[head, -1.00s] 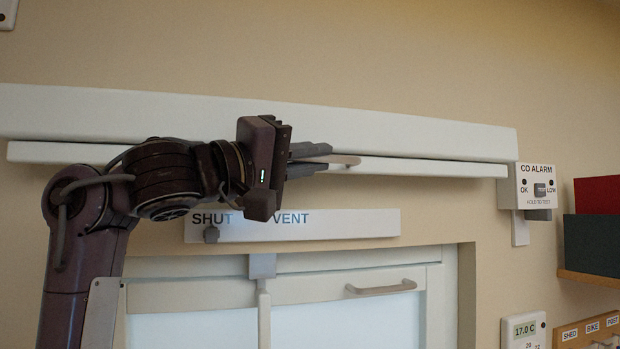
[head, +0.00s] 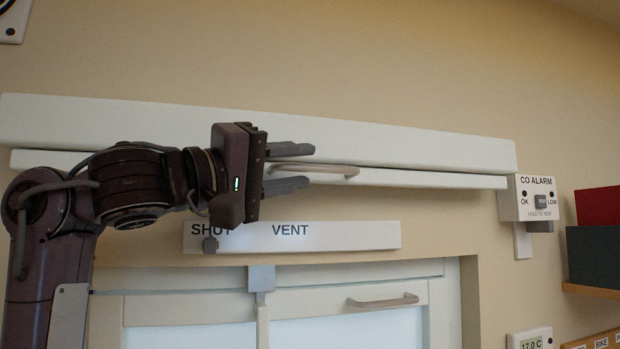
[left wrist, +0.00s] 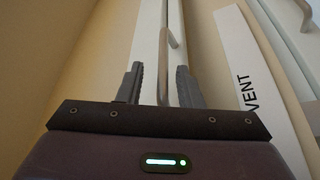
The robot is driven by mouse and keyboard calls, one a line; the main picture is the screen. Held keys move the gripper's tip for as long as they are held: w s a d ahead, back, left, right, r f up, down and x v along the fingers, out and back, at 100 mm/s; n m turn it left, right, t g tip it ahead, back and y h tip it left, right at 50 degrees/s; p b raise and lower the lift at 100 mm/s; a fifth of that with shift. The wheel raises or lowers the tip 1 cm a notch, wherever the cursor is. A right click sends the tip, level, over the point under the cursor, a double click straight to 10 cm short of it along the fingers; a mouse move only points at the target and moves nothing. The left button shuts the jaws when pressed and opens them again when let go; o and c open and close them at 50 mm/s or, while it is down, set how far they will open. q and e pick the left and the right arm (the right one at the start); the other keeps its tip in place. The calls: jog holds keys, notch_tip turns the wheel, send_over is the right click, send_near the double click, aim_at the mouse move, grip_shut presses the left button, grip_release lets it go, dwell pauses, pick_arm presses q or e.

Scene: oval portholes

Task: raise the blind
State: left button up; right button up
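The blind shows as a pale bottom rail (head: 420,178) just under a long white headrail (head: 400,143) above the window. A beige bar handle (head: 325,170) sits on the rail; it also shows in the left wrist view (left wrist: 163,65). My left gripper (head: 290,168) is open at the handle's left end. In the left wrist view its fingers (left wrist: 156,82) stand apart, one on each side of the handle, with visible gaps. Its palm hides the rail behind it. My right gripper is not in view.
A SHUT/VENT plate with a slider (head: 340,236) is below the rail, above a window sash with its own handle (head: 383,301). A CO alarm (head: 537,198) is at the rail's right end. Boxes (head: 595,252) sit on a shelf at right.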

aim_at(302, 166)
pick_arm(q)
jog(key=b+v, duration=0.1)
jog(key=v, duration=0.3)
jog(key=shift+f+b, duration=0.15)
jog(key=shift+b, duration=0.25)
jog(key=shift+s+a, duration=0.15)
jog(key=shift+a, duration=0.05)
jog(key=shift+d, duration=0.1)
